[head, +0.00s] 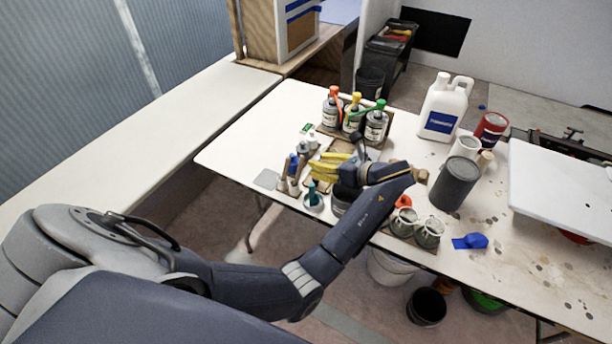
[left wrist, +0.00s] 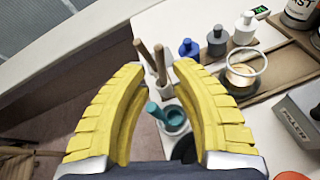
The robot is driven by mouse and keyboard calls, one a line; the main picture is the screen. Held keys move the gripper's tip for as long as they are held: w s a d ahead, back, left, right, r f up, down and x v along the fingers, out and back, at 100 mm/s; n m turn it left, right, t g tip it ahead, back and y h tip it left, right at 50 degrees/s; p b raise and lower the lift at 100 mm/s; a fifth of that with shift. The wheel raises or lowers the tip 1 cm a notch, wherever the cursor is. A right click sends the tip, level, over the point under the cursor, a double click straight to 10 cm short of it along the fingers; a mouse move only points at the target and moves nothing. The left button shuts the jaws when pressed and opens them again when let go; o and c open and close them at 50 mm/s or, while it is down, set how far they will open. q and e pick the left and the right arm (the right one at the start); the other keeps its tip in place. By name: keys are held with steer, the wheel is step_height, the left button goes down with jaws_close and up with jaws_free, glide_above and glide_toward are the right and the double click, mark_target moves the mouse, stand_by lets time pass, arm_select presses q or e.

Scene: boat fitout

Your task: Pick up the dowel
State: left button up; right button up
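Two slim wooden sticks, the likely dowels, stand side by side in the left wrist view; one (left wrist: 144,56) is left of the other (left wrist: 160,62). My left gripper (left wrist: 159,70) has yellow ribbed fingers spread apart, with the sticks showing in the gap beyond and nothing clearly gripped. In the head view the left gripper (head: 322,166) is above the table's near left part, close to the small bottles. My right gripper is not in view.
The white table (head: 250,140) carries several colour-topped bottles (head: 352,118) on a wooden rack, a white jug (head: 445,108), a dark can (head: 455,183) and glass jars (head: 404,223). Small blue and grey bottles (left wrist: 217,41) stand close right of the sticks. The table's left end is clear.

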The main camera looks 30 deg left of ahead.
mark_target(302, 161)
arm_select(q)
steer(key=shift+x, duration=3.65)
jaws_close()
